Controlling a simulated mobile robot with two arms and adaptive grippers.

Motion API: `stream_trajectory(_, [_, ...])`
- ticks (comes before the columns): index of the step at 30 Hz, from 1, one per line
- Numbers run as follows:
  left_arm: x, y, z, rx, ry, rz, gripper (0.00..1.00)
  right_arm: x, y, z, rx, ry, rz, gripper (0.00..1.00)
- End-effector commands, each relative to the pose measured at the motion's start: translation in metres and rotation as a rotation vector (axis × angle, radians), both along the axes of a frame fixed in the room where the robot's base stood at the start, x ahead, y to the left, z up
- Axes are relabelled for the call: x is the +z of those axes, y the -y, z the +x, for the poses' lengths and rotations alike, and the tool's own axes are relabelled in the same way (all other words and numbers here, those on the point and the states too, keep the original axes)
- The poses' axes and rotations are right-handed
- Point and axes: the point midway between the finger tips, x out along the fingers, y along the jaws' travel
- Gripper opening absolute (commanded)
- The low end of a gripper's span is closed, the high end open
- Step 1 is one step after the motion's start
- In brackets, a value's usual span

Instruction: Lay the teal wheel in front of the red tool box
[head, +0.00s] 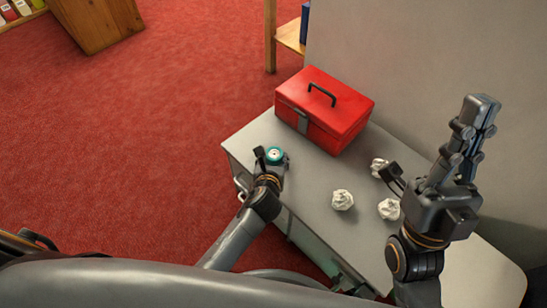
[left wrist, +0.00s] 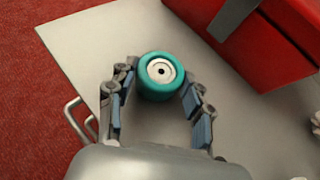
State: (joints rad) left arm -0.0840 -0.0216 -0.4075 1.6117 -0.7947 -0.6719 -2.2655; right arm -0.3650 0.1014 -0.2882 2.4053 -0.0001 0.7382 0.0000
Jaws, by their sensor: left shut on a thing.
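The teal wheel (head: 274,155) has a pale hub with a dark centre hole. It is over the left end of the grey bench top, hub facing up. My left gripper (left wrist: 160,97) is shut on it, one finger on each side. I cannot tell whether the wheel touches the bench. The red tool box (head: 325,108), with a black handle and grey latch, stands at the bench's back edge, up and right of the wheel and apart from it. It also shows in the left wrist view (left wrist: 268,45). My right gripper (head: 432,150) is raised at the right, its fingers apart and empty.
The grey bench top (head: 310,190) has clear room between the wheel and several crumpled white paper balls (head: 342,200). A grey wall stands behind the bench. A metal handle (left wrist: 78,120) sticks out at the bench's left side. Red carpet lies beyond.

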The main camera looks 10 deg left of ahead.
Motion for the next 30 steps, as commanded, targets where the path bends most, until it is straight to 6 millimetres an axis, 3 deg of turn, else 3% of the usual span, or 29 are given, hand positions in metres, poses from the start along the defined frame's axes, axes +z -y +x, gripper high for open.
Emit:
stream_trajectory(5, [-0.003, 0.0, 0.0, 0.0, 0.0, 0.0, 0.2, 0.0, 0.0, -0.001, 0.0, 0.007, 0.002, 0.0])
stream_trajectory(6, [-0.003, 0.0, 0.0, 0.0, 0.0, -0.001, 0.59, 0.0, 0.0, -0.001, 0.0, 0.007, 0.002, 0.0])
stream_trajectory(9, [-0.003, 0.0, 0.0, 0.0, 0.0, -0.001, 0.73, 0.0, 0.0, -0.001, 0.0, 0.007, 0.002, 0.0])
stream_trajectory(21, [0.001, 0.0, -0.001, 0.0, 0.0, 0.0, 0.73, 0.001, 0.0, 0.001, 0.0, -0.005, -0.002, 0.0])
stream_trajectory(30, [0.015, 0.002, -0.025, 0.0, -0.002, 0.001, 0.73, -0.019, -0.01, 0.049, -0.015, -0.286, -0.088, 0.0])
